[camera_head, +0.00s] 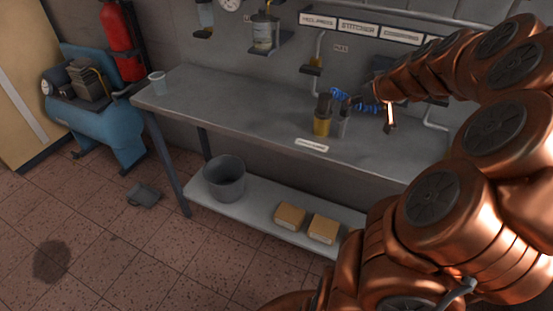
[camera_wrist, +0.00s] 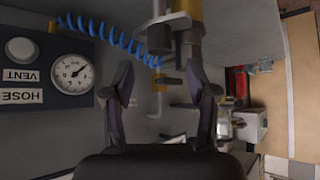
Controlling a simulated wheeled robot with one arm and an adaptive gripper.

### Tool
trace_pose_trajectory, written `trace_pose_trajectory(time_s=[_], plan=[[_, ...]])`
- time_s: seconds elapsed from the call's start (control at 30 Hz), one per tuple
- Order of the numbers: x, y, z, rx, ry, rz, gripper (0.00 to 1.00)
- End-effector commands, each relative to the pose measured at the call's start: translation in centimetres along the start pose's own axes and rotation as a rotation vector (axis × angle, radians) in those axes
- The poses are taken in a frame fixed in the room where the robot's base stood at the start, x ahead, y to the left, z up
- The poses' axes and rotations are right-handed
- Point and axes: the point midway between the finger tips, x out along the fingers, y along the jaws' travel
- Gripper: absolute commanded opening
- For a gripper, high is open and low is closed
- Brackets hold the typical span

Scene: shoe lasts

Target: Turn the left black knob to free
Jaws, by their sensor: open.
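No black knob with a readable "free" mark shows in either view, so I cannot tell which part is the left black knob. My gripper shows in the wrist view (camera_wrist: 160,68) with its two dark fingers spread apart and nothing gripped. Beyond the fingertips are a dark cylindrical part (camera_wrist: 160,38) and a yellow cylinder (camera_wrist: 188,12). In the head view a yellow cylinder with a dark top (camera_head: 322,122) stands on the bench beside a small grey part (camera_head: 343,126). My copper arm reaches in from the right and hides part of the bench and wall.
A blue coiled hose (camera_head: 352,100) is close to the gripper; in the wrist view it (camera_wrist: 105,35) runs near a gauge (camera_wrist: 72,73) labelled HOSE. The grey bench (camera_head: 220,100) is clear on its left. A clear cup (camera_head: 157,84) stands at its left end.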

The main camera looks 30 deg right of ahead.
Motion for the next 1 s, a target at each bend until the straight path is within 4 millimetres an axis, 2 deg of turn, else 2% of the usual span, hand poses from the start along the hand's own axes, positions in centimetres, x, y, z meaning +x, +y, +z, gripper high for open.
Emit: trace_pose_trajectory(time_s=[0.07, 0.1, 0.57, 1.0], plan=[[-1.2, 0.2, 0.1, -0.001, 0.004, 0.006, 0.58], [-1.4, -0.5, -0.1, -0.003, -0.002, -0.005, 0.58], [-1.3, -8.1, 0.1, -0.033, -0.088, -0.11, 0.58], [-2.2, -15.0, 1.5, -0.063, -0.188, -0.194, 0.58]])
